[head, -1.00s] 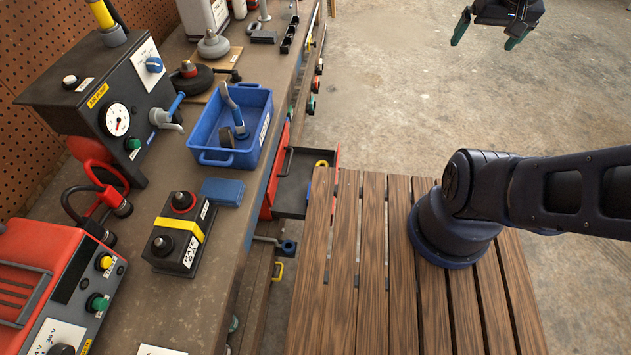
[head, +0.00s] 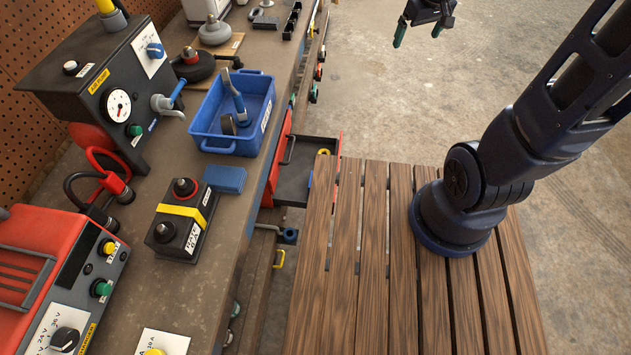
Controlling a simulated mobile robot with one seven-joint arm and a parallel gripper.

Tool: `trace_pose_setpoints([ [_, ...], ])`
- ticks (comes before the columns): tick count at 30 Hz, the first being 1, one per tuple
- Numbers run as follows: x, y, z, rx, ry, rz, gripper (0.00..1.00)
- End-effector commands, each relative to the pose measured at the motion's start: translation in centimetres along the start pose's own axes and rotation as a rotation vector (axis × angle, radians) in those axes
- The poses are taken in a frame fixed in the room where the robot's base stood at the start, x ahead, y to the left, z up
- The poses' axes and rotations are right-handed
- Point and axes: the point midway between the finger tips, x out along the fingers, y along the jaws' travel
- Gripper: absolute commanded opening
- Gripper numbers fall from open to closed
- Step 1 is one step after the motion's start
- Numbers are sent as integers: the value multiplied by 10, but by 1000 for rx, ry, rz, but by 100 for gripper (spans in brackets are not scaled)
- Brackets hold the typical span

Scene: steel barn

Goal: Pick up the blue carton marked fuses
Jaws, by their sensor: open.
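A small plain blue box (head: 225,179) lies flat on the workbench, between the blue bin and a black box with a yellow band. No marking can be read on it, so I cannot tell whether it is the fuses carton. A sliver of blue also shows inside the open drawer, too little to identify. My gripper (head: 419,33) is at the top edge of the view, over the concrete floor right of the bench. Its green-tipped fingers are apart with nothing between them. It is well away from the blue box.
The blue bin (head: 233,137) holds tools. The black box with yellow band (head: 170,240), black pump unit (head: 85,85) and red charger (head: 40,270) crowd the bench (head: 205,290). An open drawer (head: 292,185) juts from the bench front. Floor at right is clear.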

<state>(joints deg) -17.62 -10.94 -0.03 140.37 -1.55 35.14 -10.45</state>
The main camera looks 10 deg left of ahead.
Motion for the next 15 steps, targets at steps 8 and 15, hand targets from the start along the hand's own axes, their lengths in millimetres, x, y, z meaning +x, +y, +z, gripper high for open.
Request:
trace_pose_setpoints([
  [8,55,-31,-25,-131,-32,-26,100],
  [15,103,-63,-40,-242,-55,-47,100],
])
